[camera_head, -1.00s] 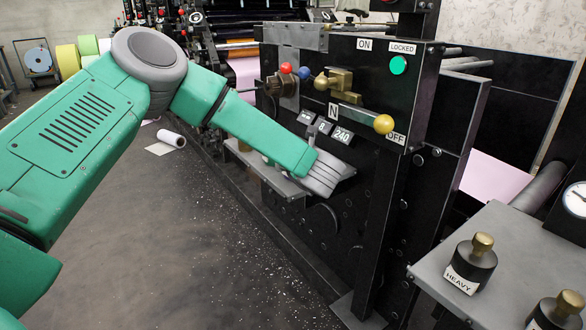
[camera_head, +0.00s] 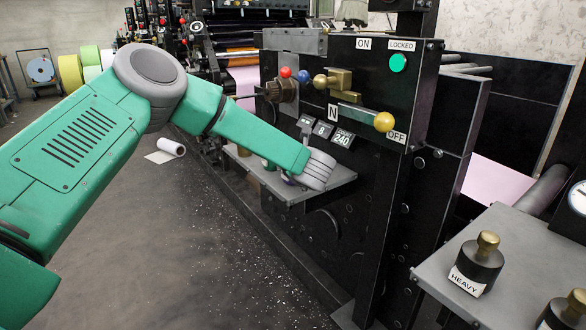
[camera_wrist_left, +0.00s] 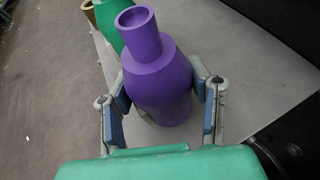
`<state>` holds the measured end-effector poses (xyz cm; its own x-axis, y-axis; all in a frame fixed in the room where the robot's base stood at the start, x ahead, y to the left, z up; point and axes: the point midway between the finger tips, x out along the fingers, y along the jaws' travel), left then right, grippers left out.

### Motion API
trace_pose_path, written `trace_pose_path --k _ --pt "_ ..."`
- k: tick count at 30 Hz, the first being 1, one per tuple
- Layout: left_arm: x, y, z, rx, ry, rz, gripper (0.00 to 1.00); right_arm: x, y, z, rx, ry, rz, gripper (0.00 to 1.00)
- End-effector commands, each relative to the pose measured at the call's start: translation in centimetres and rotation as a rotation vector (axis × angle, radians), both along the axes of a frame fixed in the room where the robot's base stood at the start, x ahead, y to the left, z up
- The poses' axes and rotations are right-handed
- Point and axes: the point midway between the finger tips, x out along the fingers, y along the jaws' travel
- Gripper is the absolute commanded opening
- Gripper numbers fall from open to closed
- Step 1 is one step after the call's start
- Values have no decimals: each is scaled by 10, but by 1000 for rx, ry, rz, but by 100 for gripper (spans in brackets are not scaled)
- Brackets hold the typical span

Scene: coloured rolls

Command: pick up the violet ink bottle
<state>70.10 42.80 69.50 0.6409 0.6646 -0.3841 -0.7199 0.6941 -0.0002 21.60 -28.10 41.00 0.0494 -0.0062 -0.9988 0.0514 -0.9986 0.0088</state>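The violet ink bottle (camera_wrist_left: 158,80) stands in the middle of the left wrist view, with a round neck and wide shoulders. My left gripper (camera_wrist_left: 158,98) has one finger on each side of it. The fingers look spread, with a gap at the left side; contact on the right is unclear. In the head view my left gripper (camera_head: 317,170) is over the small grey shelf on the machine's front. Only a sliver of the violet bottle (camera_head: 288,179) shows there, the rest hidden by my arm. My right gripper is not in view.
A green bottle (camera_wrist_left: 119,20) stands close beyond the violet one, with a brownish one (camera_wrist_left: 90,12) behind it. The grey shelf (camera_wrist_left: 235,70) is bare on the right. Lever knobs, such as the yellow one (camera_head: 384,122), stick out above the shelf.

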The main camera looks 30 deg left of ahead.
Motion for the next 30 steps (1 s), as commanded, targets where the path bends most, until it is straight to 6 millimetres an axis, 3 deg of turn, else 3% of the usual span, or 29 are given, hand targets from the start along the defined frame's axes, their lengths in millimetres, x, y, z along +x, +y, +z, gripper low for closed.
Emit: trace_pose_path --k 17,30 --pt "-3 1 8 0 -1 -1 10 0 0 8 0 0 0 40" --pt "-4 1 47 -1 -2 1 10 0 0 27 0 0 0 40"
